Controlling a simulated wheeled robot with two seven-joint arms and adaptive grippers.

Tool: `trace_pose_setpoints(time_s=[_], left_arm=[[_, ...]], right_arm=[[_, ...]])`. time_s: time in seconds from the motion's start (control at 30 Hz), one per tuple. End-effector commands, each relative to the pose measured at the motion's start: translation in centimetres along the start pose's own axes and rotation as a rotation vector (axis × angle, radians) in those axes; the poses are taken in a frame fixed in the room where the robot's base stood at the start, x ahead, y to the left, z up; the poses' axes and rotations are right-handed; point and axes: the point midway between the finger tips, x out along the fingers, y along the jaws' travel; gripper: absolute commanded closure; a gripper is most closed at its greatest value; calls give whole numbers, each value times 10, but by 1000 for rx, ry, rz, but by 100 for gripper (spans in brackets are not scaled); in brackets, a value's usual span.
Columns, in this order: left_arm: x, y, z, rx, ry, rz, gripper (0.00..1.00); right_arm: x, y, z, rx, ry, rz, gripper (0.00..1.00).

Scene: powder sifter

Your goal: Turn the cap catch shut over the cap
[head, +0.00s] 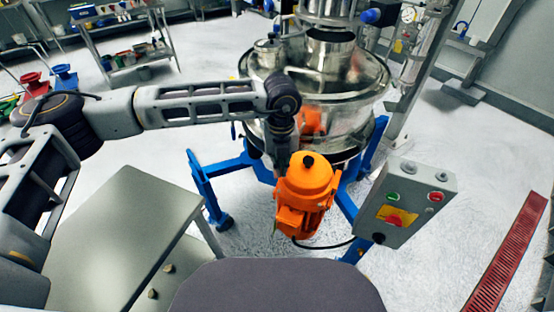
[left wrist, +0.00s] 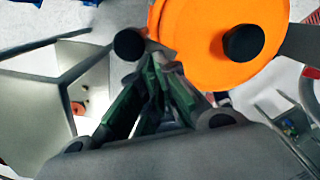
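The orange motor housing (head: 306,184) stands at the lower middle of the head view, in front of the steel sifter. A black knob (head: 308,161) tops it. The left wrist view shows a round orange top (left wrist: 205,22) with a black knob (left wrist: 243,43). My left gripper (head: 281,160) points down just behind and left of the motor. In the wrist view its green-padded fingers (left wrist: 150,68) converge to a narrow gap beside a black round end (left wrist: 128,44). I cannot tell whether they grip anything. I cannot clearly pick out the cap catch or cap. My right gripper is out of view.
The steel sifter (head: 345,85) stands on a blue frame (head: 207,190) behind the motor. A grey control box (head: 410,200) is right of it. A grey cabinet (head: 120,235) is at lower left. A red floor grate (head: 510,255) lies far right. Floor between is open.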

Motion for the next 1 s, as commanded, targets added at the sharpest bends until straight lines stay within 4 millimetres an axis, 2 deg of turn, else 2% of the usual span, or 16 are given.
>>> trace_pose_setpoints(time_s=[0.03,1.0], left_arm=[[19,1,-6,6,21,9,100],[20,2,-2,1,19,11,100]], right_arm=[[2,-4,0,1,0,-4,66],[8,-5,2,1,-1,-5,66]])
